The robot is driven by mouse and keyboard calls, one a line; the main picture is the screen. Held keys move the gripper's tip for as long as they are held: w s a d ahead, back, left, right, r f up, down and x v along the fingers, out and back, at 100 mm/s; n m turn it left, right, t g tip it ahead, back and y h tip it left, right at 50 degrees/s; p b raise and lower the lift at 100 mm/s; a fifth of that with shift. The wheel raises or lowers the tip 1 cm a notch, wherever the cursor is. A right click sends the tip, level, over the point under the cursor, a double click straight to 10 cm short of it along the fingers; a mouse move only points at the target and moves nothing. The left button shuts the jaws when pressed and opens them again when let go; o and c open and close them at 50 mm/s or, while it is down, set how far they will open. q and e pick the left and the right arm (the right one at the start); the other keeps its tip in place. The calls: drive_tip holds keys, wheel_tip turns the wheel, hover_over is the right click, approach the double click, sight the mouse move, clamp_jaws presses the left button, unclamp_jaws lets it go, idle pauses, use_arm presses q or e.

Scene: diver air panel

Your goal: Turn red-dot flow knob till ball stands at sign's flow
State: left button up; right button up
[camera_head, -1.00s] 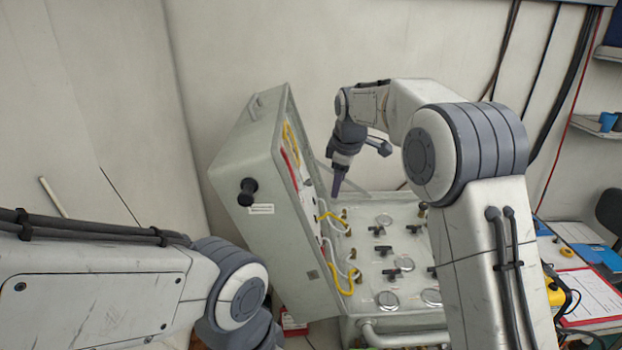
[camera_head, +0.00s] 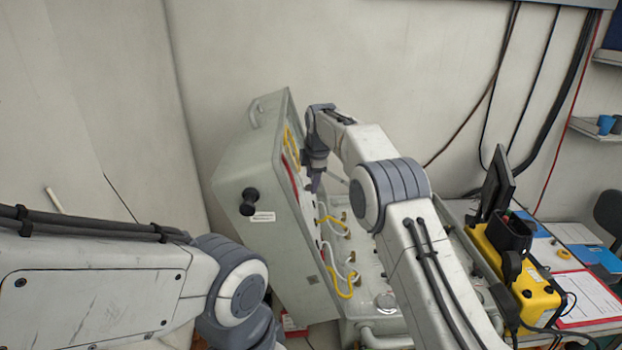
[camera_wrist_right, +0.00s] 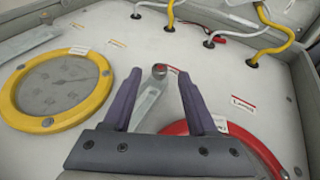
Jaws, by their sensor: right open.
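My right gripper (camera_head: 316,185) is beside the inner face of the open case lid in the head view. In the right wrist view its purple fingers (camera_wrist_right: 159,82) are apart, with nothing held. A grey metal bar with a rounded end (camera_wrist_right: 157,82) shows between and beyond the fingers; I cannot tell whether they touch it. My right arm covers much of the case's panel (camera_head: 371,285). My left arm shows at lower left, but its gripper is out of view.
A yellow-ringed dial (camera_wrist_right: 20,112) and a red-ringed dial (camera_wrist_right: 247,140) flank the fingers. Yellow and white hoses (camera_head: 352,283) run near the lid (camera_head: 240,170). A yellow device (camera_head: 532,292) and a clipboard (camera_head: 592,297) lie on the table at right.

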sight(308, 188)
drive_tip(key=shift+p+x, duration=0.35)
drive_tip(key=shift+x, duration=0.8)
clamp_jaws()
drive_tip(key=n+t+b, duration=0.1)
drive_tip(key=t+b, duration=0.1)
drive_tip(key=b, duration=0.6)
drive_tip(key=t+y+b, duration=0.1)
drive_tip(key=t+b, duration=0.1)
drive_tip(key=b, duration=0.7)
drive_tip(key=s+f+n+t+b, duration=0.1)
drive_tip(key=t+b, duration=0.1)
drive_tip(key=b, duration=0.7)
drive_tip(key=shift+d+n+y, duration=0.15)
drive_tip(key=shift+n+y, duration=0.15)
drive_tip(key=shift+y, duration=0.1)
unclamp_jaws()
drive_tip(key=shift+r, duration=0.1)
